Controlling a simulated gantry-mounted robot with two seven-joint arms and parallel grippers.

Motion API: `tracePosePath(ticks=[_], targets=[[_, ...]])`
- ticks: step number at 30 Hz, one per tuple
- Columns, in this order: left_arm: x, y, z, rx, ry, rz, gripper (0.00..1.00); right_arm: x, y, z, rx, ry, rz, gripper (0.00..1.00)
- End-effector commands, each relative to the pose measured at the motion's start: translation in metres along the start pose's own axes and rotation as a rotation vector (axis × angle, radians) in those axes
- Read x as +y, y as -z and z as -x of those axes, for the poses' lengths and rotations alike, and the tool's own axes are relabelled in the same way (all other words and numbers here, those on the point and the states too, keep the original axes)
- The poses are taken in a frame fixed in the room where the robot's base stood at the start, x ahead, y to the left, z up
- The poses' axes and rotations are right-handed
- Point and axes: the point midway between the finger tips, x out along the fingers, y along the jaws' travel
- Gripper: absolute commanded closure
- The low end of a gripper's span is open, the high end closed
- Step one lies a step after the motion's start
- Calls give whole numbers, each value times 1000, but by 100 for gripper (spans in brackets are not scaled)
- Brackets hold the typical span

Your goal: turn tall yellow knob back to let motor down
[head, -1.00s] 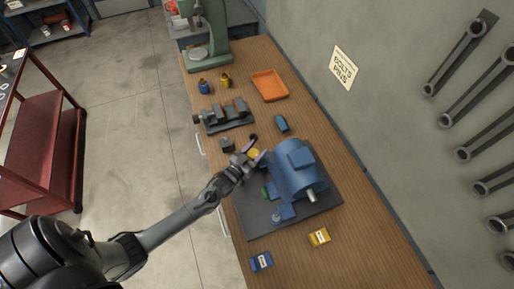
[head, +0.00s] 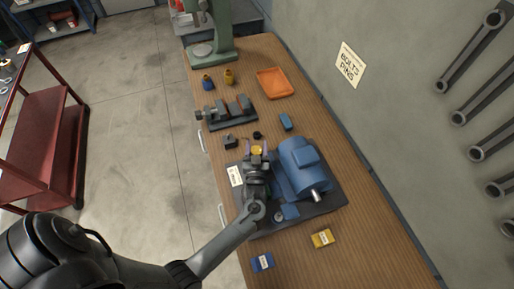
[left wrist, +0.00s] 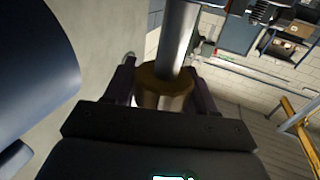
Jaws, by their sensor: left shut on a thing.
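The blue motor (head: 303,172) sits on a dark base plate (head: 322,205) on the bench, and its side fills the left of the left wrist view (left wrist: 35,55). The yellow knob (head: 257,149) stands beside the motor near the plate's far left corner. My left gripper (head: 257,151) is shut on the knob, a finger on each side. In the left wrist view the knob shows as a brassy round piece (left wrist: 165,82) between the fingers, with a grey metal shaft (left wrist: 178,35) rising from it. My right gripper is not in view.
A dark vise-like fixture (head: 230,113), an orange tray (head: 274,83) and a green press (head: 213,45) stand farther back. A blue box (head: 262,262) and a yellow box (head: 322,238) lie at the near end. The wall bounds the bench's right side.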

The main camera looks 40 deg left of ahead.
Motion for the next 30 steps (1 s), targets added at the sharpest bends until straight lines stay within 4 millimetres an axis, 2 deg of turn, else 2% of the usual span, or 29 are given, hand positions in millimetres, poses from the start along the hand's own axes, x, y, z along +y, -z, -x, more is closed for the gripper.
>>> tracePosePath(ticks=[14,15,19,30], targets=[[0,4,-1,8,17,3,75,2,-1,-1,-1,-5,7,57],[0,4,-1,8,17,3,43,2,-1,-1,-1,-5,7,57],[0,3,-1,6,16,2,24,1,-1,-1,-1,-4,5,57],[-1,2,0,3,5,-1,24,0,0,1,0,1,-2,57]])
